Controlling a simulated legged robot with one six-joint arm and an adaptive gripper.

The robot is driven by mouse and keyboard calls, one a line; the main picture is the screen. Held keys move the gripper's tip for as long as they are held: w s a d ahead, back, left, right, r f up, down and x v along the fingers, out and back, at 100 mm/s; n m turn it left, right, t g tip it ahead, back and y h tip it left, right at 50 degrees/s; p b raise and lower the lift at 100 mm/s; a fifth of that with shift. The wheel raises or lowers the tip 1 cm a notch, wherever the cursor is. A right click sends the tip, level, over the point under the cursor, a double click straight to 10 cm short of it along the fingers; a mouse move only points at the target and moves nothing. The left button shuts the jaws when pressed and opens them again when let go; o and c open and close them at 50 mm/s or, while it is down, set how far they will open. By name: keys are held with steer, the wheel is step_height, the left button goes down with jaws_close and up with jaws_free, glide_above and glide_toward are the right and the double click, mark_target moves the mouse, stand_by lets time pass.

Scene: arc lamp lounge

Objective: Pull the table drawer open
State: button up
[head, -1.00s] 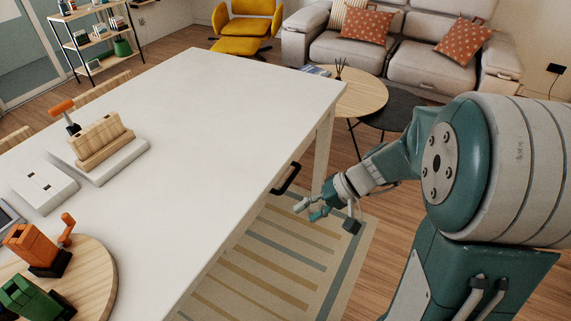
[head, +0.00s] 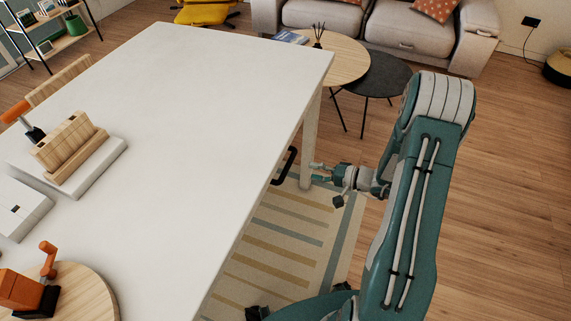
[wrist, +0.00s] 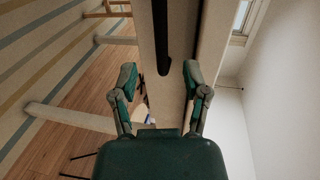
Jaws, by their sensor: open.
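The white table (head: 190,85) fills the left and middle of the head view. Its drawer handle (head: 284,166) is a black bar on the table's right side, near the far corner. My gripper (head: 314,173) is beside the handle, a little to its right and apart from it, with its fingers pointing toward the table. In the wrist view the black handle (wrist: 161,38) runs down from the top, ahead of and between my two open fingers. The drawer front (wrist: 187,40) shows behind the handle. The gap between fingers and handle is hard to judge.
A table leg (head: 311,135) stands close to my gripper at the far corner. A round wooden side table (head: 335,62) and a dark one (head: 378,75) stand beyond. A striped rug (head: 290,235) covers the floor below. Wooden floor at right is clear.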

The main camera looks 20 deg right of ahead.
mark_target(287, 167)
steer(key=x, duration=0.9)
steer(key=shift+a, duration=0.2)
steer(key=shift+w, duration=0.1)
steer(key=shift+d, duration=0.1)
jaws_close()
